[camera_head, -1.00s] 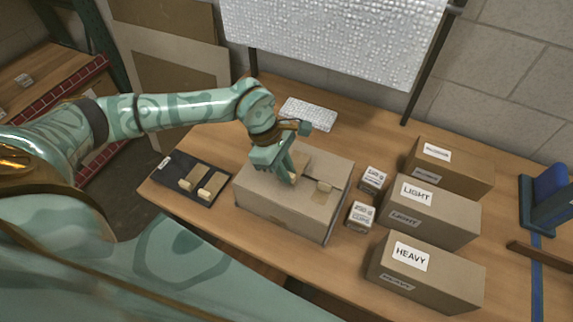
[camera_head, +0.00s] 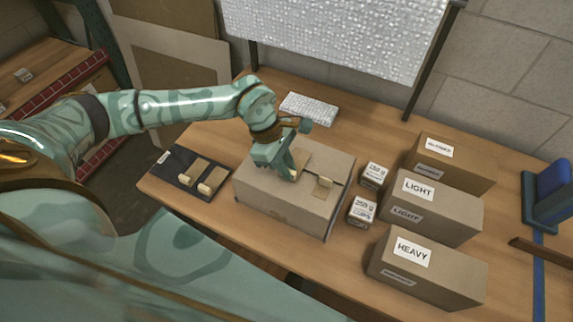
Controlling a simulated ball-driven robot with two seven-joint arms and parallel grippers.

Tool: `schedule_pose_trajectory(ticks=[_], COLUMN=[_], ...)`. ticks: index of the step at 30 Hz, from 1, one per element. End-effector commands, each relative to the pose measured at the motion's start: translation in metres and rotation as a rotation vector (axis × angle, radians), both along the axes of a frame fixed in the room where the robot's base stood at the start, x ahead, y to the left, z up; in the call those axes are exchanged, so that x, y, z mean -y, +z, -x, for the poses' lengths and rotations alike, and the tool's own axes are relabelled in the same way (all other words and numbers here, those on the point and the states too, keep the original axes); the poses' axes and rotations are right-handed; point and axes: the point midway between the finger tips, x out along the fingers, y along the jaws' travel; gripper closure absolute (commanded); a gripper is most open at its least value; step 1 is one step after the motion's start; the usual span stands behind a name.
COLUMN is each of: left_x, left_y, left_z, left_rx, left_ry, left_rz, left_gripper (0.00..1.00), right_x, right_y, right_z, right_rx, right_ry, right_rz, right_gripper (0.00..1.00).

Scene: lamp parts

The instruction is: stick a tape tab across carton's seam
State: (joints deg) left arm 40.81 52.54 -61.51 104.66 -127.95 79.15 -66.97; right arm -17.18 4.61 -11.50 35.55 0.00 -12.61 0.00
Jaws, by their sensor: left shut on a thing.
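The closed brown carton (camera_head: 275,199) stands in the middle of the table with its seam running across the top. One tan tape tab (camera_head: 322,187) lies across the seam near the right end. My left gripper (camera_head: 290,172) is above the carton's top, shut on another tan tape tab (camera_head: 301,160), which is at or just over the seam; I cannot tell whether it touches. Two more tabs, a left one (camera_head: 195,171) and a right one (camera_head: 212,180), are on a dark pad (camera_head: 168,173) left of the carton. My right gripper is not in view.
Two small white-labelled boxes, a rear one (camera_head: 373,176) and a front one (camera_head: 361,211), stand close to the carton's right. Boxes marked LIGHT (camera_head: 431,209) and HEAVY (camera_head: 426,267) and a third box (camera_head: 450,163) stand farther right.

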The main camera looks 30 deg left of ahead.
Motion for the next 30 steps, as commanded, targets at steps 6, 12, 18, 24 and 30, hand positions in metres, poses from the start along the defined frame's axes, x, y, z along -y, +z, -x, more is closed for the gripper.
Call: schedule_pose_trajectory(ticks=[6,12,18,24,30], left_x=[0.0000,0.0000,0.0001,-0.0001,-0.0002], left_y=[-0.0034,-0.0057,-0.0082,-0.0083,-0.0086], left_z=[0.0001,0.0001,0.0002,0.0004,0.0006], left_rx=[0.000,-0.001,-0.001,-0.001,-0.002], left_ry=[0.000,0.000,0.000,0.000,0.000], left_rz=[0.000,0.000,0.000,-0.001,-0.001], left_gripper=[1.00,1.00,1.00,1.00,1.00], right_x=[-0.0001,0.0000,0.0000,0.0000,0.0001], right_y=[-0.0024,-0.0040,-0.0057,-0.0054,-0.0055], right_z=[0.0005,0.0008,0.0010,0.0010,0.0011], right_rx=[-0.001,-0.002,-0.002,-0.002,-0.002], right_ry=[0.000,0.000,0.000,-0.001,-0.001], right_rz=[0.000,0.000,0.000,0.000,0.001], right_gripper=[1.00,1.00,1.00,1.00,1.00])
